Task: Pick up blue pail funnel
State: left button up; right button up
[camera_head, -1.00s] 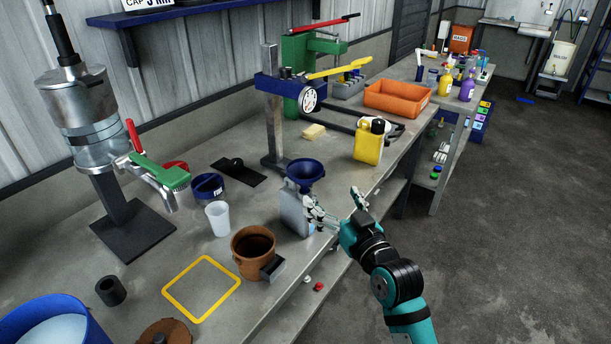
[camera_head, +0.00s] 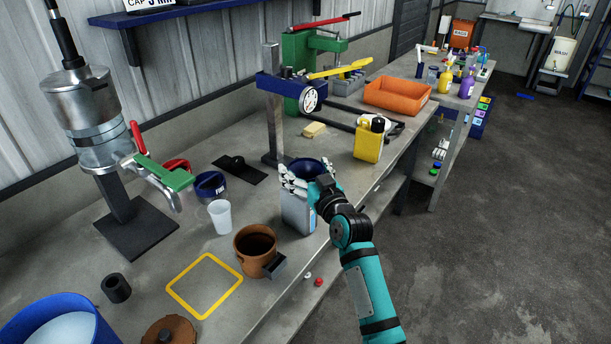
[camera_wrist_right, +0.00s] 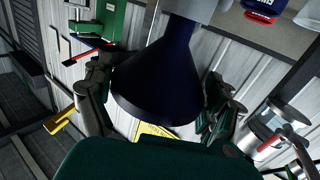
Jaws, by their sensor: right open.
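In the right wrist view the dark blue funnel (camera_wrist_right: 165,75) lies between the two fingers of my right gripper (camera_wrist_right: 160,105). The fingers are spread apart on either side of it, with gaps visible. My left gripper is in neither view.
A white cup (camera_head: 219,216) and a brown pot (camera_head: 256,249) stand left of the pail. A yellow canister (camera_head: 369,143) and a gauge press (camera_head: 309,99) stand behind it. A yellow square outline (camera_head: 205,286) marks the bench. Floor to the right is clear.

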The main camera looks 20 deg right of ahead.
jog(key=shift+s, duration=0.1)
jog(key=shift+c, duration=0.3)
jog(key=c, duration=0.7)
